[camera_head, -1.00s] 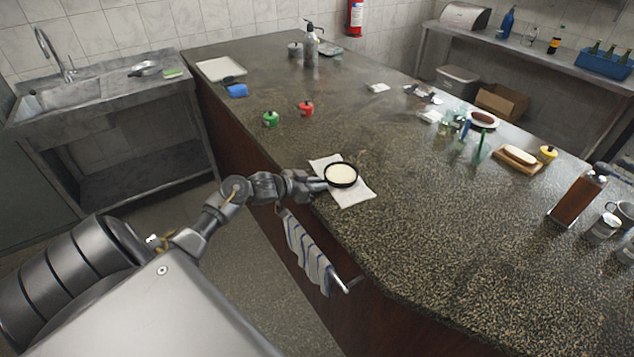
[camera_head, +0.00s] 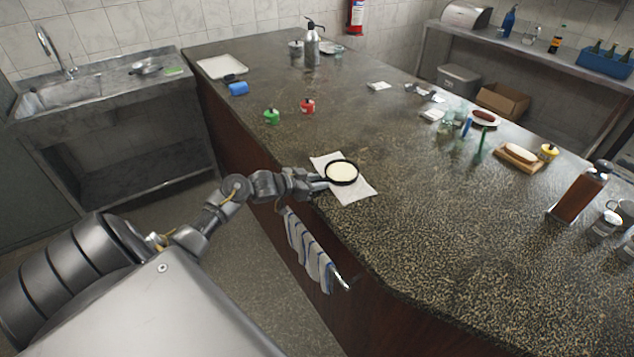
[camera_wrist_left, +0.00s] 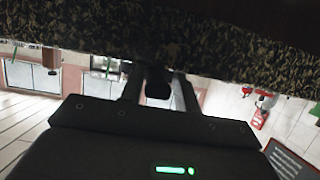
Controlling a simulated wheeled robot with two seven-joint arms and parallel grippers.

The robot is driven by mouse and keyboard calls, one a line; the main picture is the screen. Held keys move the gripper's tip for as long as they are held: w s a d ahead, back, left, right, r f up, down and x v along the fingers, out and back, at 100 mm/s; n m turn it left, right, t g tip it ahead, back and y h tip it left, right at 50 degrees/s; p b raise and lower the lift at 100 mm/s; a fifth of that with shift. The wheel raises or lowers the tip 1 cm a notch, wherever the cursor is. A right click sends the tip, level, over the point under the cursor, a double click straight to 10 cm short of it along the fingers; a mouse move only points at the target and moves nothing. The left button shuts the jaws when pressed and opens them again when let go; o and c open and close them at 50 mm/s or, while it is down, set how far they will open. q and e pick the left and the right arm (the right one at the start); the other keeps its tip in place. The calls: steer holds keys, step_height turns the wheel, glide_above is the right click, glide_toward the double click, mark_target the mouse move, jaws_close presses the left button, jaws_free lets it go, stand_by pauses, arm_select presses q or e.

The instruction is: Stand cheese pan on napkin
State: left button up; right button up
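The cheese pan (camera_head: 342,173) is a small round black pan with a pale, creamy filling. It appears level over the white napkin (camera_head: 352,192), near the counter's left edge. The head view does not show clearly whether its base touches the napkin. My left gripper (camera_head: 320,183) reaches in from the left, low at the counter edge, at the pan's handle. In the left wrist view, the dark handle (camera_wrist_left: 158,83) sits between the two fingers, which look closed on it. The pan's body is hidden there. My right gripper is not in view.
A striped towel (camera_head: 308,252) hangs on a rail below the counter edge. Green (camera_head: 271,116) and red (camera_head: 307,106) small items stand farther back. A board with food (camera_head: 518,157) and a brown bottle (camera_head: 577,194) are at the right. The counter right of the napkin is clear.

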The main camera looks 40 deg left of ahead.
arm_select(q)
steer(key=shift+s+d+f, duration=0.35)
steer(key=shift+d+f, duration=0.2)
steer(key=shift+f, duration=0.25)
steer(key=shift+w+r, duration=0.1)
steer(key=shift+r, duration=0.4)
steer(key=shift+s+a+r, duration=0.1)
steer(key=shift+s+a, duration=0.1)
steer(key=shift+s, duration=0.1)
steer(key=r+v, duration=0.1)
steer(key=v, duration=1)
steer(key=shift+a+b, duration=0.2)
steer(key=shift+b, duration=0.25)
steer(key=shift+w+r, duration=0.1)
